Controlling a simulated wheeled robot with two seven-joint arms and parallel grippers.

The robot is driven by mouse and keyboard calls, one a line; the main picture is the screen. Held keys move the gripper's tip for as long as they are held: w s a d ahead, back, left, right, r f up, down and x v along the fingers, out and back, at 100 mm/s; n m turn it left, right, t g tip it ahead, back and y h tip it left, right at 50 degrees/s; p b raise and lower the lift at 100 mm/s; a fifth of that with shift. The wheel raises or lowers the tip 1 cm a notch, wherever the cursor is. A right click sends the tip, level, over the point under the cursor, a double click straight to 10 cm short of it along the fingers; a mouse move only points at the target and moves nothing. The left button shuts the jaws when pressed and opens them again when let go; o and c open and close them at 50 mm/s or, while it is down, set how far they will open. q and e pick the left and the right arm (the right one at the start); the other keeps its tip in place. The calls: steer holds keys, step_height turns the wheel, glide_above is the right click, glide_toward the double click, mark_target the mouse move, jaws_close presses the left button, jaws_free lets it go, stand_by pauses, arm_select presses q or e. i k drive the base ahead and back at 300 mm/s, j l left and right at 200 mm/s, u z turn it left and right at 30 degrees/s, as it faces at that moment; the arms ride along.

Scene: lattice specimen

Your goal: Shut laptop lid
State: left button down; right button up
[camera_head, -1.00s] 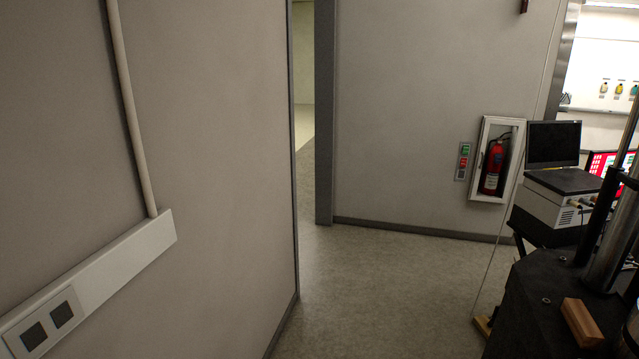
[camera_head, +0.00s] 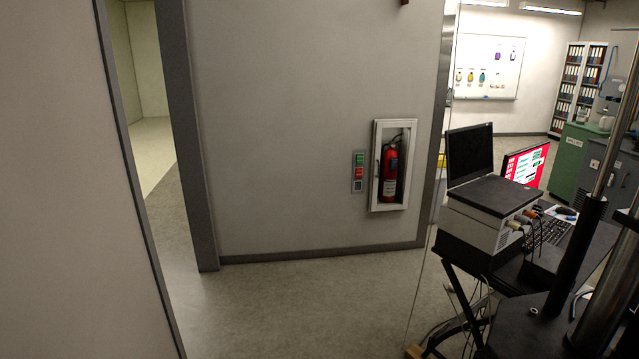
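An open laptop with a lit red screen (camera_head: 527,165) stands at the right on a dark stand. Its lid is up, and a dark keyboard (camera_head: 548,231) shows in front of it. A grey-white instrument box with cables hides part of it. A second, black screen (camera_head: 469,153) stands upright at the back of that box; I cannot tell whether it is also a laptop lid. Neither of my grippers is in view.
The instrument box (camera_head: 470,227) sits on the dark stand (camera_head: 484,262). Metal columns (camera_head: 604,300) of a black machine block the lower right. A fire extinguisher (camera_head: 390,175) is in a wall case. The floor (camera_head: 310,310) ahead is clear; a doorway opens at the left.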

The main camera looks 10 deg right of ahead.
mark_target(469, 150)
steer(key=i+z, duration=0.1)
steer(key=i, duration=0.8)
steer(key=i+j+z, duration=0.1)
steer(key=i, duration=0.85)
steer(key=i+l+z, duration=0.1)
steer(key=i+z, duration=0.6)
steer(key=i+j+z, duration=0.1)
steer(key=i+z, duration=0.3)
steer(key=k, duration=0.1)
